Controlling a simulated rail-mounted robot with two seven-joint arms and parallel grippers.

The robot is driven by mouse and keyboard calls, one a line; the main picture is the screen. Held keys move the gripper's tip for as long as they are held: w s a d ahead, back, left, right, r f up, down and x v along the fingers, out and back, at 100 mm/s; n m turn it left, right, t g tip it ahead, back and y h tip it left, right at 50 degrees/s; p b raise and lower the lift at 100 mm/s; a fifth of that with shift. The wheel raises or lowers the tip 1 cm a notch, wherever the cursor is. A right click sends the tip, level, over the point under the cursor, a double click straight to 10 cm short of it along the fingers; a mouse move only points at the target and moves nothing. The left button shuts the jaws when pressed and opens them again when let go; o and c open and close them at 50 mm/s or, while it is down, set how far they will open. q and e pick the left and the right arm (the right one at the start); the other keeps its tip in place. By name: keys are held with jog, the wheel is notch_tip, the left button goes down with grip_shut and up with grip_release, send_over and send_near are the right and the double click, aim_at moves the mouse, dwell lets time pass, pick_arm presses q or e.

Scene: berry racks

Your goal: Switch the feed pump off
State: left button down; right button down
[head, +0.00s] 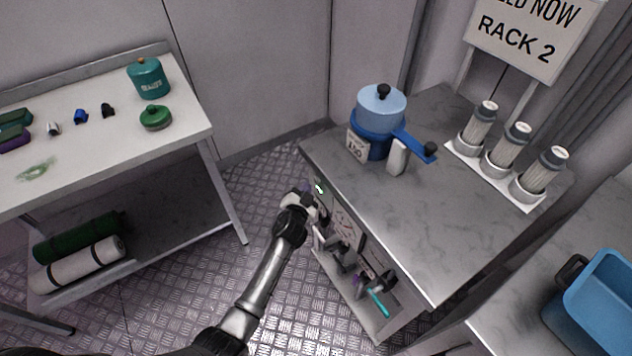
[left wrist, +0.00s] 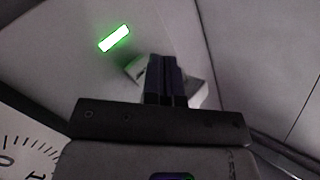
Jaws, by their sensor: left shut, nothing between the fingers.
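A lit green indicator (head: 320,188) shows on the side panel of the grey-topped bench (head: 390,235). It shows bright green in the left wrist view (left wrist: 115,38). My left gripper (head: 310,200) is at this side panel, just below the light, and is shut and empty. In the left wrist view its closed fingers (left wrist: 166,80) are in front of a small pale block (left wrist: 196,92) on the panel, which looks like the switch. The fingers hide much of the block, so its position and whether they touch it cannot be told. My right gripper is not in view.
A blue pot-like device (head: 378,110) and several grey cylinders (head: 508,148) stand on the bench.

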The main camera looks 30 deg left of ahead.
pick_arm(q)
jog(key=shift+w+d, duration=0.15)
jog(key=shift+w, duration=0.1)
dwell(0.4)
jog(key=shift+w, duration=0.15)
jog(key=shift+w+d+b, duration=0.25)
jog(key=shift+w+b, duration=0.15)
jog(key=shift+b, duration=0.15)
dwell(0.7)
jog(key=shift+s+a, duration=0.1)
jog(key=shift+s, duration=0.1)
dwell(0.3)
jog(key=shift+s+a+p, duration=0.3)
jog(key=shift+s+p, duration=0.25)
jog(key=shift+s, duration=0.05)
jog(key=shift+s, duration=0.1)
jog(key=s, duration=0.1)
jog(key=s+a+p, duration=0.1)
jog(key=s, duration=0.1)
jog(key=s+a+p, duration=0.1)
jog(key=shift+s, duration=0.2)
